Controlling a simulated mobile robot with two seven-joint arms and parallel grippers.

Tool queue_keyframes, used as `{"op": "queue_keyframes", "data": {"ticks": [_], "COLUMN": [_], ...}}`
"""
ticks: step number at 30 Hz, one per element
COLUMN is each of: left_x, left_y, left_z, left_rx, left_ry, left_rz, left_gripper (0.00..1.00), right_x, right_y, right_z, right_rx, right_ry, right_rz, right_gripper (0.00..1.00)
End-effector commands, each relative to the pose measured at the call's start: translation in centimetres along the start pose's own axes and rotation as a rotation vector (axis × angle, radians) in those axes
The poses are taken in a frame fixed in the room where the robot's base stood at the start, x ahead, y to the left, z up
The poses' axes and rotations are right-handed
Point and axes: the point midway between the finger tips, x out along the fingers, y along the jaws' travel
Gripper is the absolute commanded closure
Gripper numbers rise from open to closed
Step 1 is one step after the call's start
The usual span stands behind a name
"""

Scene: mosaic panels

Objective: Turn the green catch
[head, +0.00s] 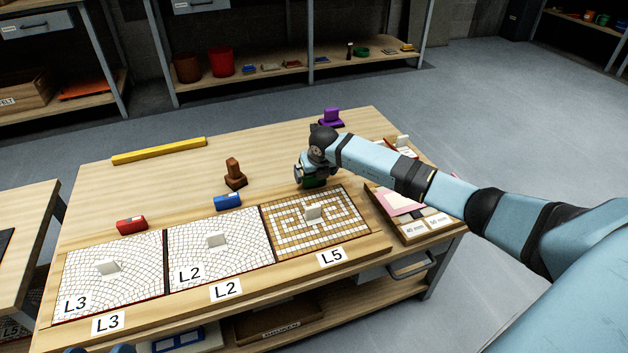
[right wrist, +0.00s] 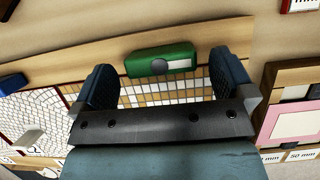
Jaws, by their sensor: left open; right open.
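The green catch (right wrist: 150,64) is a small green block with a grey round spot on its front, at the back edge of the tan-and-white mosaic panel marked L5 (head: 345,229). In the head view the green catch (head: 314,184) is mostly hidden under my right gripper (head: 312,178). In the right wrist view my right gripper (right wrist: 163,82) is open, with one dark finger to each side of the catch; I see no contact. Only dark blue tips of my left gripper (head: 86,350) show at the bottom left edge of the head view, away from the catch.
A red catch (head: 131,226) and a blue catch (head: 228,202) sit behind the white panels L3 (head: 80,277) and L2 (head: 190,247). A brown stamp-like block (head: 235,174), a purple one (head: 331,118) and a yellow bar (head: 160,151) stand on the table. A tray (head: 408,234) lies right.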

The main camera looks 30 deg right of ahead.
Motion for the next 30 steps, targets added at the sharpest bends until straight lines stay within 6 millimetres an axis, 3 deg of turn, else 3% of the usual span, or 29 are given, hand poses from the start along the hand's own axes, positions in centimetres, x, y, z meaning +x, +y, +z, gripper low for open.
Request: {"op": "queue_keyframes", "data": {"ticks": [5,15,21,30], "left_x": [0.0,0.0,0.0,0.0], "left_y": [-0.2,-0.2,-0.1,-0.1], "left_z": [1.0,1.0,1.0,0.9], "left_rx": [-0.002,-0.002,-0.002,-0.002], "left_ry": [-0.029,-0.036,-0.034,-0.032], "left_rz": [0.003,0.003,0.003,0.003], "left_gripper": [0.34,0.34,0.34,0.34], "right_x": [1.7,1.9,1.9,1.9], "right_y": [0.0,0.0,0.0,0.0], "right_z": [0.0,0.1,0.0,0.1], "right_rx": [0.001,0.0,0.0,-0.02], "right_ry": [0.0,-0.001,-0.001,-0.001], "right_rz": [-0.001,0.001,0.0,0.01], "right_gripper": [0.0,0.0,0.46,0.47]}}
